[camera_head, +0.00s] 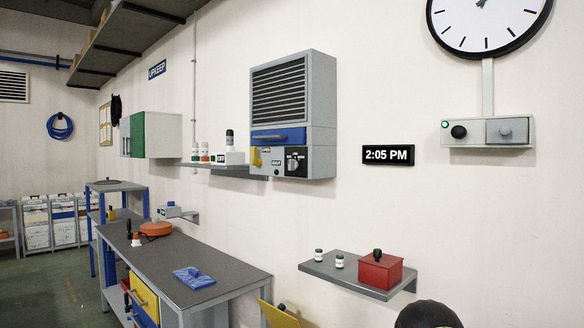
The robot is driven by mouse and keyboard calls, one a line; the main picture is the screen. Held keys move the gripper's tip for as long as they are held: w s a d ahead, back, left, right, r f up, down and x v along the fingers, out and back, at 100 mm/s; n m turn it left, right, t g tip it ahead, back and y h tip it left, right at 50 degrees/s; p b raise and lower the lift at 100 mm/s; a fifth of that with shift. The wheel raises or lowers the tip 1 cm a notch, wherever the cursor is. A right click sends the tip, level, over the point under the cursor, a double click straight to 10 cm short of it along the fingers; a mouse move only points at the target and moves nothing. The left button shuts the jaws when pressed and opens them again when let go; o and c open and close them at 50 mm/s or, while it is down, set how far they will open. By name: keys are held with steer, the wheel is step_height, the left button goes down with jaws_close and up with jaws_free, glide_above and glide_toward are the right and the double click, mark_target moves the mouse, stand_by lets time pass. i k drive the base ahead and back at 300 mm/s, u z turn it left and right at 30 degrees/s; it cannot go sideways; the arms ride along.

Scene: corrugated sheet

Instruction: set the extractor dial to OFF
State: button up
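The extractor appears to be the grey wall box (317,90) with a dark louvred grille and a blue handle bar below it. A dial (296,161) sits on a black panel at the lower right of its front. Small white marks stand around the dial, too small to read, so its setting cannot be told. A yellow piece (256,157) shows at the lower left of the front.
A wall shelf (235,171) with bottles and a small labelled box adjoins the extractor's left. A lower shelf (325,272) holds a red box (381,271) and two small jars. A grey-topped workbench (225,270) stands at left. The wall between extractor and lower shelf is bare.

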mark_target(293, 165)
steer(key=z, duration=0.15)
steer(key=k, duration=0.4)
steer(key=u, duration=1.15)
steer(key=i, duration=1.15)
steer(key=z, duration=0.25)
